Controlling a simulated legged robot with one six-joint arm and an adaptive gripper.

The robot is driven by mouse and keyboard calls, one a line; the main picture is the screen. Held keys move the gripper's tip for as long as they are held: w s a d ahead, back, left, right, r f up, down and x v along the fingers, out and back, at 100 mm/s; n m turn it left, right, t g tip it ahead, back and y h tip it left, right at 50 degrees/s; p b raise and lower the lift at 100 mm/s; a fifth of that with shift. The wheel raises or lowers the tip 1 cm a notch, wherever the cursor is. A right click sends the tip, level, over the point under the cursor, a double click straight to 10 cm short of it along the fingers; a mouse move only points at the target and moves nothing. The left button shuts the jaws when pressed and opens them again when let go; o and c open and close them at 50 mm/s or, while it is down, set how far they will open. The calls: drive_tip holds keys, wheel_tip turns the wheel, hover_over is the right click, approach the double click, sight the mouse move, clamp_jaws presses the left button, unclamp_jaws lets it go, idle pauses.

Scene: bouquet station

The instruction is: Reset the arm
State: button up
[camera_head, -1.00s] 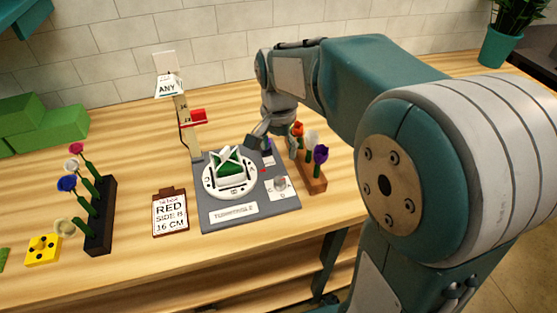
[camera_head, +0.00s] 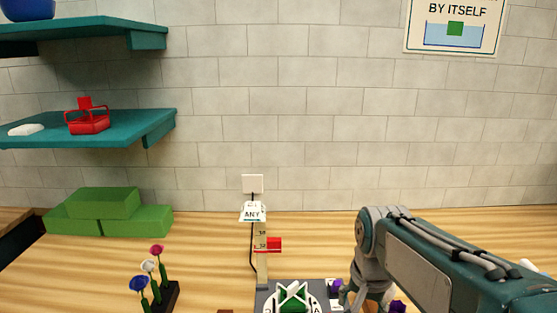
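My arm (camera_head: 440,270) reaches in from the lower right of the head view, over the right part of the wooden table. Its wrist end (camera_head: 370,250) points down beside the turntable base (camera_head: 318,288). My gripper is below the picture's edge or hidden behind the wrist, so its fingers do not show.
A ruler post (camera_head: 262,255) with a red slider (camera_head: 274,244) and an "ANY" sign (camera_head: 252,213) stands behind the turntable. Flowers in a black rack (camera_head: 168,296) stand left. Green blocks (camera_head: 108,208) lie at the back left, below teal shelves (camera_head: 95,128). Bare table lies between.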

drive_tip(key=s+n+t, duration=0.4)
drive_tip(key=s+n, duration=0.2)
drive_tip(key=s, duration=0.6)
drive_tip(key=shift+r, duration=0.4)
idle(1.3)
